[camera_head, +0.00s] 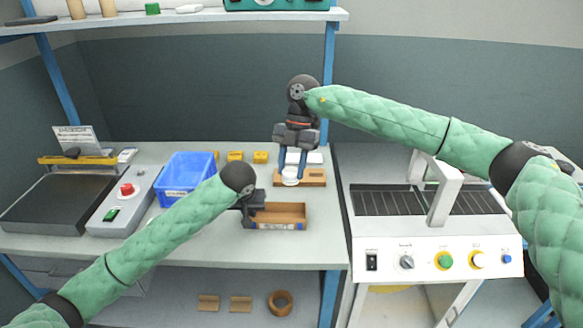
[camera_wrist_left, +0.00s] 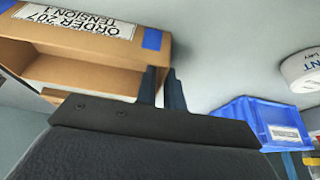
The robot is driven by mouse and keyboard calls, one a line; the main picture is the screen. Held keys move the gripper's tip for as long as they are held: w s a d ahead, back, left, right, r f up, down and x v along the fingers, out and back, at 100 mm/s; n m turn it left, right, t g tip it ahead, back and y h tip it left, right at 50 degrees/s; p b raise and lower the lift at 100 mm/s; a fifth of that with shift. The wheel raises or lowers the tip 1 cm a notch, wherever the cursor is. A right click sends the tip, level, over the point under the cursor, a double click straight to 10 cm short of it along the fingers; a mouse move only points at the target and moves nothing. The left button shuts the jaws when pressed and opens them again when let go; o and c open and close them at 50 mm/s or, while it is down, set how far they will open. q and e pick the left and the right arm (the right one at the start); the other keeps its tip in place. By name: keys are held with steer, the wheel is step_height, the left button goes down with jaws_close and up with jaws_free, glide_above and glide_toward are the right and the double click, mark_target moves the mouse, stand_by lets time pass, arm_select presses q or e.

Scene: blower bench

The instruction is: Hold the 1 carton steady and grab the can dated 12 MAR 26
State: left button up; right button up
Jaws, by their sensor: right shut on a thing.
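An open brown carton (camera_head: 279,210) stands near the front of the bench. In the left wrist view the carton (camera_wrist_left: 75,65) shows a label reading ORDER 207 TENSION 1 and blue tape. My left gripper (camera_head: 253,206) is at its left end. Its fingers (camera_wrist_left: 161,88) are close together at the carton's corner, and I cannot tell whether they pinch the wall. My right gripper (camera_head: 291,178) points down behind the carton, shut on a round white can (camera_head: 290,181) above or at a brown base (camera_head: 316,178). No date is readable.
A blue bin (camera_head: 184,178) stands left of the carton, with small yellow blocks (camera_head: 260,157) behind. A white round container (camera_wrist_left: 302,70) shows in the left wrist view. A white machine (camera_head: 430,240) stands at right; a control box with a red button (camera_head: 127,189) at left.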

arm_select(q)
steer(key=o, duration=0.3)
steer(key=shift+r, duration=0.1)
